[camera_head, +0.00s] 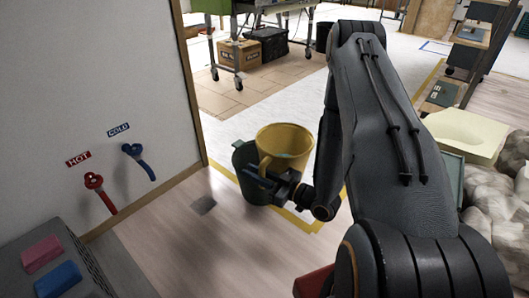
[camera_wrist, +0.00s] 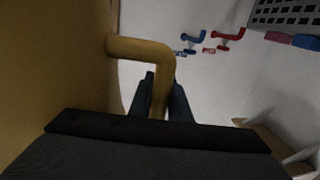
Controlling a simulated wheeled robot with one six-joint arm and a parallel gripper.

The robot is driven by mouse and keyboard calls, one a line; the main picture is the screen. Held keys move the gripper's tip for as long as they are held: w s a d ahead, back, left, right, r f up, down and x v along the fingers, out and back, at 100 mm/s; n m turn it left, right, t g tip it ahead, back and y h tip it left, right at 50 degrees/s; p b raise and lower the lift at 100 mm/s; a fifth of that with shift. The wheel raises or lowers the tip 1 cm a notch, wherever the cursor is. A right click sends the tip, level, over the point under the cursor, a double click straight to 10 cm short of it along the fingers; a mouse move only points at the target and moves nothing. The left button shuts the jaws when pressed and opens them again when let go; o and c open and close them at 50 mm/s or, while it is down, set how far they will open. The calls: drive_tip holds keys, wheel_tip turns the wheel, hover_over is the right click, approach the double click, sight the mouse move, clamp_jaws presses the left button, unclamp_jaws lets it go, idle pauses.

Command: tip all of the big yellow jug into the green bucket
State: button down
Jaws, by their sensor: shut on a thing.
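The big yellow jug (camera_head: 285,139) is near the middle of the head view, about upright, with a pale grey-blue surface showing inside. My gripper (camera_head: 262,182) is shut on its handle. In the wrist view the fingers (camera_wrist: 163,100) close on the yellow handle (camera_wrist: 145,48), and the jug's body (camera_wrist: 50,60) fills the left side. The dark green bucket (camera_head: 243,163) stands on the floor just behind and left of the jug. The jug overlaps it in the head view and hides much of its mouth; I cannot tell the height between them.
A wall with a red hot tap (camera_head: 95,183) and a blue cold tap (camera_head: 134,152) stands at the left. A grey crate (camera_head: 62,262) with pink and blue blocks is at the front left. Covered sacks (camera_head: 492,205) lie at the right.

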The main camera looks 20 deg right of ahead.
drive_tip(key=w+a+f+m+t+h+p, duration=0.2)
drive_tip(key=w+m+h+p, duration=0.4)
drive_tip(key=h+p, duration=0.3)
drive_tip(key=shift+w+a+f+m+t+h, duration=0.4)
drive_tip(key=shift+w+f+t, duration=0.25)
drive_tip(key=shift+f+t, duration=0.25)
drive_tip(key=shift+d, duration=0.1)
